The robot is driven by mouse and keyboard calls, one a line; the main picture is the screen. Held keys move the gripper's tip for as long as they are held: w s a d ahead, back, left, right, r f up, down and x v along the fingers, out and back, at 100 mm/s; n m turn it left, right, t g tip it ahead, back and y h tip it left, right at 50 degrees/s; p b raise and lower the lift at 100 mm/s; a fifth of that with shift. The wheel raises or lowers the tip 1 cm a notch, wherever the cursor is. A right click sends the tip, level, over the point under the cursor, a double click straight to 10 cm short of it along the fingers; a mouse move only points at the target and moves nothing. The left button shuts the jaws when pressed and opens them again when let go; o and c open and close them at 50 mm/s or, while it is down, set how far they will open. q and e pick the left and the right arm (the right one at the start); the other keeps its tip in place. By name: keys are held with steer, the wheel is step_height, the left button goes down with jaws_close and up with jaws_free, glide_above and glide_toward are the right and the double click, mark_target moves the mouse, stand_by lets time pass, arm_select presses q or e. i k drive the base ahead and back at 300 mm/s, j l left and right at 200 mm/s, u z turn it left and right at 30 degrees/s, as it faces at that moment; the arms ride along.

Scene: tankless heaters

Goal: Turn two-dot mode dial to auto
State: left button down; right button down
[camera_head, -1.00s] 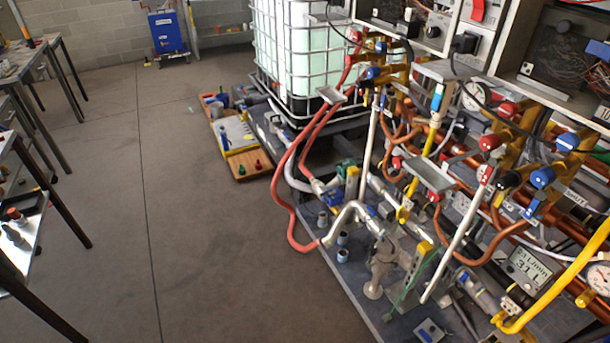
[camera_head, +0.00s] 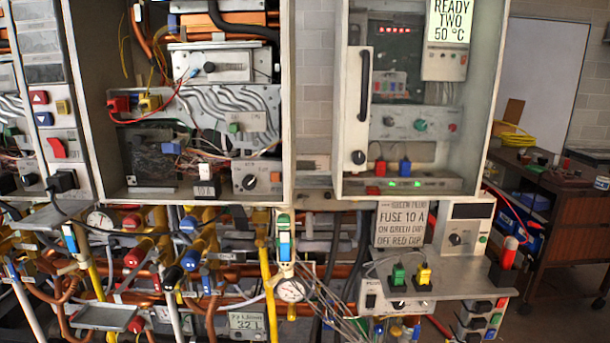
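Several black dials are in the head view, and their dot marks and settings are too small to read. One dial (camera_head: 249,182) is on a pale panel low in the open left heater cabinet. Another dial (camera_head: 358,157) is on a light plate at the left side of the open right cabinet. A third dial (camera_head: 455,239) is on a grey box below the right cabinet. A smaller dial (camera_head: 398,305) is under the grey shelf. I cannot tell which is the two-dot mode dial. Neither of my grippers is in view.
A sign reading "READY TWO 50 °C" (camera_head: 450,20) is at the top right. A fuse notice (camera_head: 402,225) hangs below the right cabinet. Copper pipes, valves and loose wires (camera_head: 320,295) crowd the lower area. A brown workbench (camera_head: 550,200) stands at the right.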

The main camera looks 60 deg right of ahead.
mark_target(249, 182)
steer(key=k+l+z, duration=0.1)
steer(key=z, duration=1.3)
